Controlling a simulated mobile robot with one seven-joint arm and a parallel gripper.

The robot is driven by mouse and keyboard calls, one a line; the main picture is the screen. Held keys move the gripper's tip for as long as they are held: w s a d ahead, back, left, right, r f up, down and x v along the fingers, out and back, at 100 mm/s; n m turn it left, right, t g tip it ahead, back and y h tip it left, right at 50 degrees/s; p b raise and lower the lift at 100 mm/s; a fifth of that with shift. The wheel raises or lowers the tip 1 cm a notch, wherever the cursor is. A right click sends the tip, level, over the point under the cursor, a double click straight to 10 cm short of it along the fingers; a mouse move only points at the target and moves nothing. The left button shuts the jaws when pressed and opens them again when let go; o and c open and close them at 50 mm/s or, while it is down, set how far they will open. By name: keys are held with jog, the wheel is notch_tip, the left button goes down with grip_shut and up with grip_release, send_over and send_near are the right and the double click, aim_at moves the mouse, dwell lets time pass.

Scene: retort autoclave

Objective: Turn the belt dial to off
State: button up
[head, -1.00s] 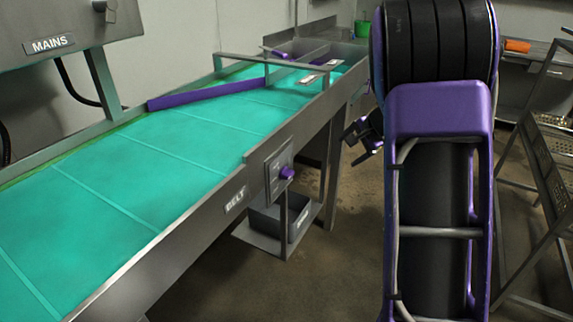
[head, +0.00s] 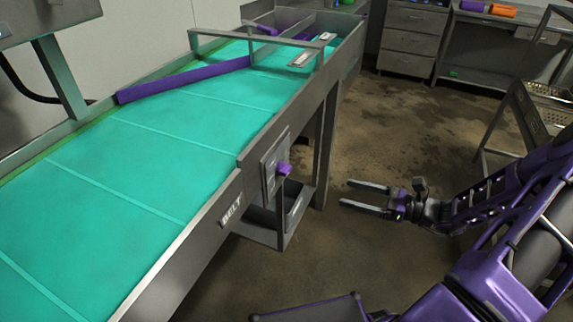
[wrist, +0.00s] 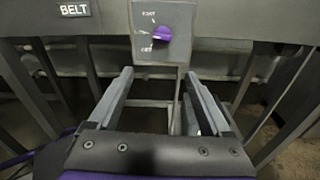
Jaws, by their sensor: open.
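The belt dial (head: 284,169) is a purple knob on a grey plate (head: 268,172) on the conveyor's side, right of the BELT label (head: 231,208). In the wrist view the dial (wrist: 161,33) sits above and beyond my fingertips, with a few printed position marks at its left; the lowest seems to read OFF. The exact pointing of the knob is hard to tell. My gripper (head: 353,194) is open and empty, to the right of the dial in the head view and apart from it. In the wrist view my gripper (wrist: 157,78) has its two fingers spread below the plate.
The green conveyor belt (head: 150,165) with a purple diverter bar (head: 185,80) runs along the left. A grey bin on a shelf (head: 270,222) hangs below the dial. A metal rack (head: 530,110) stands at right. The floor around my gripper is clear.

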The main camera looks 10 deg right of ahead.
aim_at(289, 172)
jog(key=shift+t, duration=0.3)
jog(key=x, duration=1.1)
jog(key=r+x, duration=0.1)
jog(key=x, duration=0.5)
jog(key=shift+a+r, duration=0.1)
jog(key=shift+a, duration=0.05)
grip_shut()
